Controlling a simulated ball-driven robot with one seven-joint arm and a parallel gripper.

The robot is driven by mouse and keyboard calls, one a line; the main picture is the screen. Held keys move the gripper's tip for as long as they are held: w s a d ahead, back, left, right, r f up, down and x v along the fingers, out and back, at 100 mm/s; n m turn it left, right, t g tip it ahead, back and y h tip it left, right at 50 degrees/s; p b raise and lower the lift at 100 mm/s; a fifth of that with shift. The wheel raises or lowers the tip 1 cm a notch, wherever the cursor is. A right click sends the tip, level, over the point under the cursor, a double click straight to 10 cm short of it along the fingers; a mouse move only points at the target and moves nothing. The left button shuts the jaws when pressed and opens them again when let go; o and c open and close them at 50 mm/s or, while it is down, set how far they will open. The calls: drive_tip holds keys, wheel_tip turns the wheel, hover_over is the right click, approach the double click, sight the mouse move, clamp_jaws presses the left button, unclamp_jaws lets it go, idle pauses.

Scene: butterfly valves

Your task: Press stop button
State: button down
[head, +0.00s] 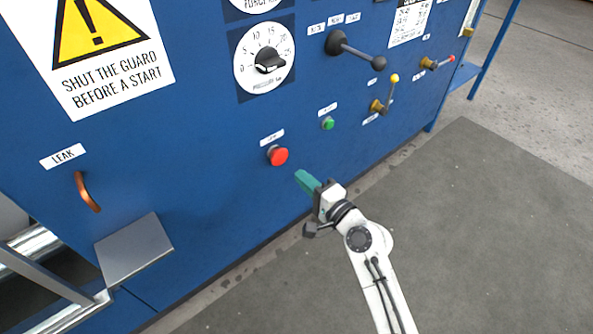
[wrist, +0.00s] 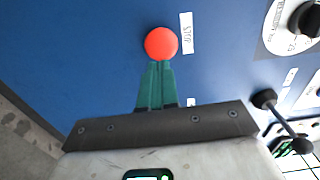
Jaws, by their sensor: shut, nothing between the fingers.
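The red stop button (head: 278,156) sticks out from the blue panel in the head view, under a small white label. In the wrist view my gripper's fingers (wrist: 159,64) line up with the button's lower edge. In the head view a gap shows between fingertips and button; I cannot tell its depth exactly.
A green button (head: 328,123) sits up and right of the red one. A round dial (head: 265,58) and levers, one with a black knob (head: 378,63) and one with a yellow knob (head: 394,78), stand out above. A grey shelf (head: 134,250) juts out lower left. Grey floor (head: 480,230) is clear at right.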

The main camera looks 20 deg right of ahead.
drive_tip(key=v, duration=0.6)
drive_tip(key=shift+s+p, duration=0.2)
drive_tip(key=shift+p, duration=0.1)
drive_tip(key=shift+d, duration=0.1)
drive_tip(key=s+a+f+n+g, duration=0.3)
drive_tip(key=s+f+n+g, duration=0.55)
drive_tip(key=s, duration=0.35)
drive_tip(key=s+d+n+g+h+p, duration=0.1)
drive_tip(key=s+d+n+g+h, duration=0.25)
drive_tip(key=s, duration=0.55)
drive_tip(key=s+d+n+g+h, duration=0.25)
drive_tip(key=s+d+g, duration=0.2)
drive_tip(key=s, duration=0.45)
wheel_tip(320, 180, up, 30)
drive_tip(key=p, duration=3.1)
drive_tip(key=shift+d, duration=0.3)
